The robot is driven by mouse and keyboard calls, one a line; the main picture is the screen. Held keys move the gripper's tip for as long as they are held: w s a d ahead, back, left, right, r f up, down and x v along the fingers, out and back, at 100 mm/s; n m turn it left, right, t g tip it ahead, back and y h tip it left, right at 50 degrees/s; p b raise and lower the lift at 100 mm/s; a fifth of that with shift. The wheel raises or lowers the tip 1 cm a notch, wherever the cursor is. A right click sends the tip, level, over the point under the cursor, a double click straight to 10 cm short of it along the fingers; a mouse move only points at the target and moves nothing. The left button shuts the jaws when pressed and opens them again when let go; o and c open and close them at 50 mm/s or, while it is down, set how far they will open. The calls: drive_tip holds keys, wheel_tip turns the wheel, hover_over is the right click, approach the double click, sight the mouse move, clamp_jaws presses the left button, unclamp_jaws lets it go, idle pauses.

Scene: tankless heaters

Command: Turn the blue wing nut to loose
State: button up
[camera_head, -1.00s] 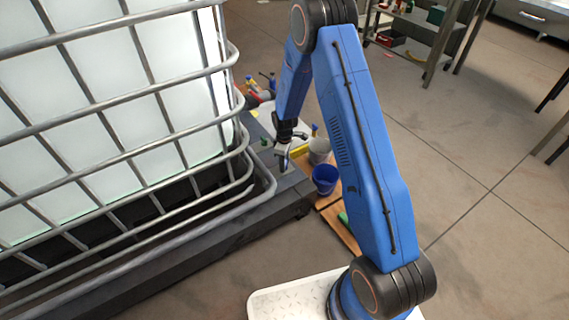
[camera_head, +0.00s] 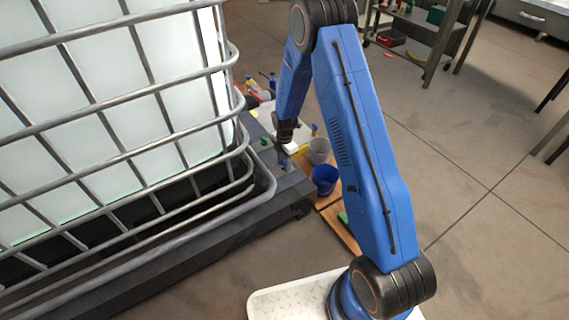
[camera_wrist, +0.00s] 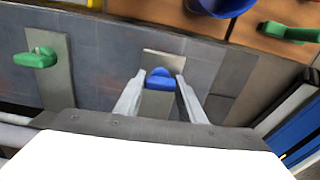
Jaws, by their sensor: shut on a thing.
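The blue wing nut (camera_wrist: 160,79) sits on a pale metal plate (camera_wrist: 155,105) in the wrist view, between the two fingers of my gripper (camera_wrist: 157,88). The fingers are shut on it from both sides. In the head view my gripper (camera_head: 284,150) is at the dark ledge beside the caged tank, and the wing nut is too small there to make out clearly. A green wing nut (camera_wrist: 36,57) sits on another metal plate (camera_wrist: 56,85) to the left.
A blue bucket (camera_head: 325,179) and a grey bucket (camera_head: 319,151) stand on wooden boards right of the ledge. The caged white tank (camera_head: 100,95) fills the left. A green object (camera_wrist: 290,32) lies at the upper right of the wrist view. Open floor lies farther right.

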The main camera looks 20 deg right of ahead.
sight(284, 162)
drive_tip(key=n, duration=0.3)
drive_tip(key=shift+n, duration=2.3)
drive_tip(key=o, duration=1)
drive_tip(key=shift+o, duration=0.2)
wheel_tip(284, 162, up, 17)
drive_tip(key=shift+r, duration=0.2)
